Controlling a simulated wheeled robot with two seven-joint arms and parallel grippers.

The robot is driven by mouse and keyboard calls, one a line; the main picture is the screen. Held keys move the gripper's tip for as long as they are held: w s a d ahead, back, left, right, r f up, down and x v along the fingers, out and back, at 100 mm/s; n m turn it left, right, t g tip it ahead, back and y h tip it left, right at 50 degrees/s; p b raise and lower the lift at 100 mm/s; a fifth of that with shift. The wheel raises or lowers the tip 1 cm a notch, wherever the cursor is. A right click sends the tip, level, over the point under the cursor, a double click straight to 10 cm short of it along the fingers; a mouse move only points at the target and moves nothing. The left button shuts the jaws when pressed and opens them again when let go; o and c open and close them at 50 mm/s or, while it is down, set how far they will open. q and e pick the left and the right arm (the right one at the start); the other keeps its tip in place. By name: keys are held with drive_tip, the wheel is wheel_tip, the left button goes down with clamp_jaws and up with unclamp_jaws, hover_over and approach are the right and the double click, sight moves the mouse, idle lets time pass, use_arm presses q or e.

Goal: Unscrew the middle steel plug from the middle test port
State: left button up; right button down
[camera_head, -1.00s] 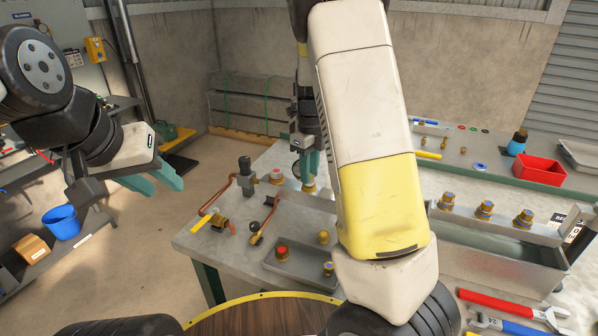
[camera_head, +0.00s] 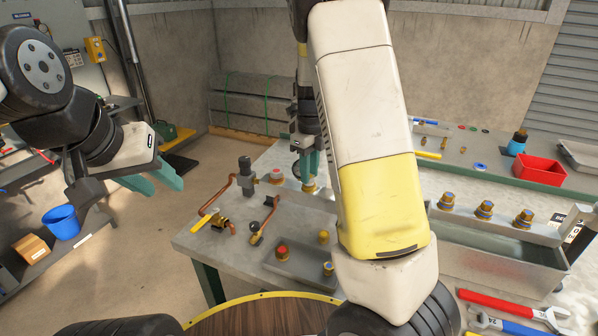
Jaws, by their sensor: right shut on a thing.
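My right gripper (camera_head: 309,168) points down at the middle of the bench and is shut, with its teal fingers around the top of a fitting. A brass port (camera_head: 309,187) shows just below the fingertips. The middle steel plug is mostly hidden between the fingers, so I cannot tell how far it sits in the port. My own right forearm covers the area just right of it. My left gripper (camera_head: 166,183) is open and empty, off the bench at the left.
A grey tray (camera_head: 295,270) holds several fittings at the front of the bench. Copper pipework with a yellow-handled valve (camera_head: 206,221) stands left. Several blue-topped brass fittings (camera_head: 484,209) line a trough at the right. A red bin (camera_head: 540,170) sits behind. Wrenches (camera_head: 510,306) lie front right.

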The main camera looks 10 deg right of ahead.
idle(0.3)
drive_tip(key=n, duration=0.2)
drive_tip(key=shift+n, duration=0.3)
drive_tip(key=shift+r, duration=3)
